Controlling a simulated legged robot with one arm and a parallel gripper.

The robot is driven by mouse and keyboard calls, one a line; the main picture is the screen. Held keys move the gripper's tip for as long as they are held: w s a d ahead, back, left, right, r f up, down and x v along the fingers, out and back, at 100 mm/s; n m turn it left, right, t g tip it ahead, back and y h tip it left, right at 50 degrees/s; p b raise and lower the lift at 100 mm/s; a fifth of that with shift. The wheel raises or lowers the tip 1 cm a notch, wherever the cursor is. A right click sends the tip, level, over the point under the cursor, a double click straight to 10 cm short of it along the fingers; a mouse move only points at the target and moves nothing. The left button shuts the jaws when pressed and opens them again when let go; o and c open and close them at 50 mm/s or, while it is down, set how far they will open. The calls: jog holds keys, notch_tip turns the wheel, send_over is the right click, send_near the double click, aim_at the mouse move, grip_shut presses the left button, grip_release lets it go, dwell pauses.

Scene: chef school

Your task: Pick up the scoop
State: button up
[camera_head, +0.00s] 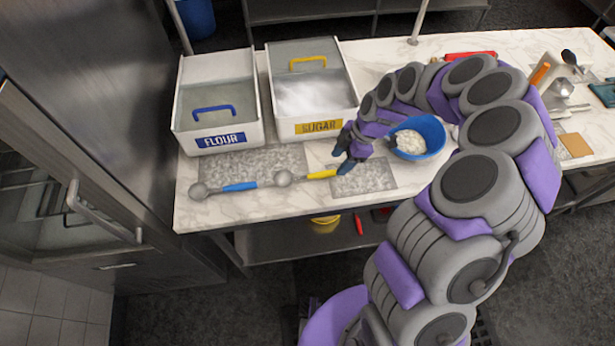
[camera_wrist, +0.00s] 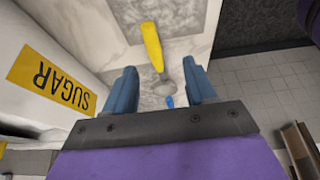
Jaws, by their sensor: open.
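The scoop with the yellow handle (camera_head: 321,174) and round grey bowl (camera_head: 283,178) lies on the counter below the sugar bin. A second scoop with a blue handle (camera_head: 240,187) lies to its left, with its grey bowl (camera_head: 199,191) at the far left. My gripper (camera_head: 343,152) is open and empty near the yellow handle's right end. In the wrist view, the yellow handle (camera_wrist: 152,46) and its bowl (camera_wrist: 165,88) show in the gap between the blue fingers of my gripper (camera_wrist: 162,75). A bit of the blue handle (camera_wrist: 170,101) shows too. I cannot tell the height gap.
The flour bin (camera_head: 217,138) and sugar bin (camera_head: 312,124) stand behind the scoops; the sugar bin's label (camera_wrist: 50,82) is close in the wrist view. A blue bowl (camera_head: 432,127) with white contents is right of my gripper. The counter's front edge is near the scoops.

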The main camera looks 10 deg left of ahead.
aim_at(323, 172)
jog(key=a+f, duration=0.2)
jog(key=a, duration=0.1)
jog(key=shift+s+a+f, duration=0.1)
jog(key=shift+a+f, duration=0.05)
jog(key=shift+a, duration=0.1)
jog(key=f, duration=0.3)
jog(key=shift+w+a+f+b, duration=0.1)
jog(key=shift+w+f+b, duration=0.1)
jog(key=shift+b, duration=0.2)
jog(key=shift+s+d+f, duration=0.1)
jog(key=shift+d+f, duration=0.2)
jog(key=shift+f, duration=0.1)
jog(key=shift+a, duration=0.45)
jog(key=shift+c, duration=0.7)
jog(key=shift+a, duration=0.3)
jog(key=c, duration=0.3)
jog(key=shift+d, duration=0.4)
grip_shut()
